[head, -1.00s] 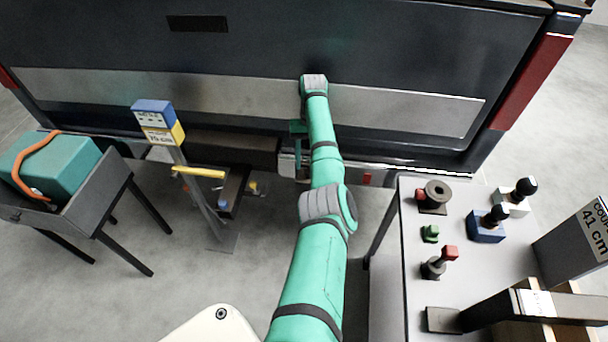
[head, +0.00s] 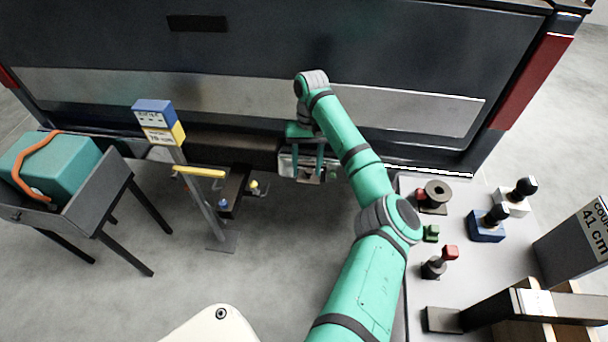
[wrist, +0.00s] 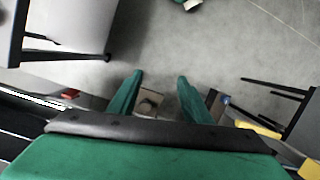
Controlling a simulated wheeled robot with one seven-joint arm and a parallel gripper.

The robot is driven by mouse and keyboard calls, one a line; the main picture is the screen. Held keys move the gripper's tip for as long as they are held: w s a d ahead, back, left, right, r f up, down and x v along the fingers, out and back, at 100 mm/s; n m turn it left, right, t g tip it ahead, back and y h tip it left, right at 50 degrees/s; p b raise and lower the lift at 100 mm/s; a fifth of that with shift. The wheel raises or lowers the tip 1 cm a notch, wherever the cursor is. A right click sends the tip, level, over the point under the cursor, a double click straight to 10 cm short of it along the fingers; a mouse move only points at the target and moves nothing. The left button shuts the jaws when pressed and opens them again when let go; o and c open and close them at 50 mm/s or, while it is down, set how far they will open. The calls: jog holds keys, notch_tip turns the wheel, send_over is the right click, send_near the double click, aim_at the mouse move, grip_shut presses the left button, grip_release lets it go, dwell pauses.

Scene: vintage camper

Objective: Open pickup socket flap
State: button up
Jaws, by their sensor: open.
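The dark pickup's rear spans the back of the head view, with a low bumper. A small light-grey box (head: 287,166), apparently the socket, sits at the bumper's middle. My gripper (head: 308,172) is open, its two green fingers pointing down in front of this box. In the wrist view my gripper (wrist: 158,82) shows its fingers spread on either side of a small grey part with a round dark knob (wrist: 148,103). I cannot tell whether the fingers touch it. The flap itself cannot be told apart clearly, being partly hidden by the fingers.
A signpost with a yellow bar (head: 199,172) stands left of the gripper. A grey table (head: 468,255) with several small fixtures is close on the right. A dark stand (head: 85,205) carrying a teal case (head: 55,168) is at left.

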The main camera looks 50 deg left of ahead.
jog(key=s+d+r, duration=0.1)
jog(key=s, duration=0.1)
jog(key=s+d+r, duration=0.1)
jog(key=d, duration=0.1)
jog(key=shift+s+d+r, duration=0.1)
jog(key=shift+s+d, duration=0.1)
jog(key=shift+s, duration=0.15)
dwell(0.4)
